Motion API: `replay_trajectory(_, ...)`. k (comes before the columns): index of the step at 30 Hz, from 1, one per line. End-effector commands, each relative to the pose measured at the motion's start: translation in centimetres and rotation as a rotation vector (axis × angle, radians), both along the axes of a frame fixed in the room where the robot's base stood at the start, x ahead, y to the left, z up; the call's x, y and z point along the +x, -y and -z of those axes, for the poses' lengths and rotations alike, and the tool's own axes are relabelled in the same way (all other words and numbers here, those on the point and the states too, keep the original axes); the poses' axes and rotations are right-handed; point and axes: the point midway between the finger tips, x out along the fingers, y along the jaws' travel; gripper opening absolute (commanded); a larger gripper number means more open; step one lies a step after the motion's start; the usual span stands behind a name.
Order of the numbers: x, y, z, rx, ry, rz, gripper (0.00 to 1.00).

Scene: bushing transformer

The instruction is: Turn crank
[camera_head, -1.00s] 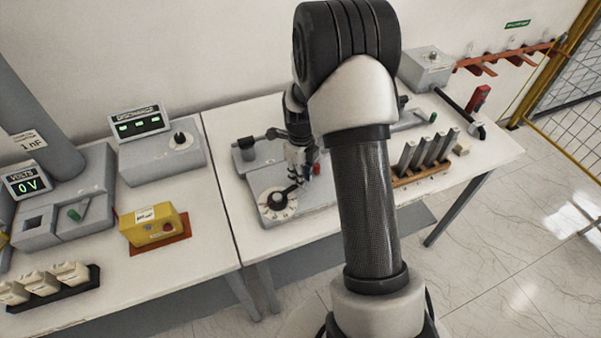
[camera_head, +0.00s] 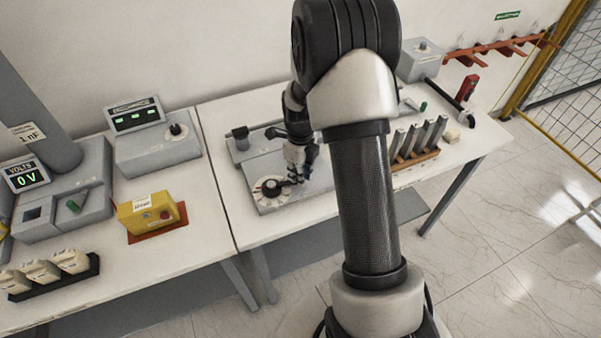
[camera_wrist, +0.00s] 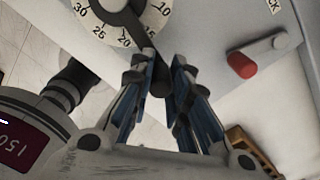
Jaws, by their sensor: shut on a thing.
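The crank is a black arm on a round black hub (camera_head: 270,187), over a white numbered dial on a grey panel on the right-hand table. In the wrist view the dial (camera_wrist: 98,30) shows 30, 25, 20 and 10. The crank's arm (camera_wrist: 137,25) runs from the hub down to its dark handle (camera_wrist: 160,84). My gripper (camera_wrist: 165,60) is shut on this handle, with a blue-padded finger on each side. In the head view my gripper (camera_head: 298,174) is just right of the dial, partly hidden by my arm.
A red lever (camera_wrist: 242,65) sits on the same panel, right of the fingers. An orange-brown rack (camera_head: 415,157) with several grey bars stands right of my arm. On the left table are a yellow box (camera_head: 150,212) and a display reading 0 V (camera_head: 28,176).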

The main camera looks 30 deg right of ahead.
Motion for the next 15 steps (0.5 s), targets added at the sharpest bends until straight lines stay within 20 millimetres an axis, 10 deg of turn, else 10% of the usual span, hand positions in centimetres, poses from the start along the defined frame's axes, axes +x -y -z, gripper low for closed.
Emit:
replay_trajectory(9, -0.24, -0.1, 0.16, 0.002, -0.007, -0.002, 0.0)
replay_trajectory(10, -0.23, -0.1, 0.16, 0.002, -0.007, -0.002, 0.17)
replay_trajectory(15, -0.15, -0.08, 0.12, 0.001, -0.004, -0.001, 0.28)
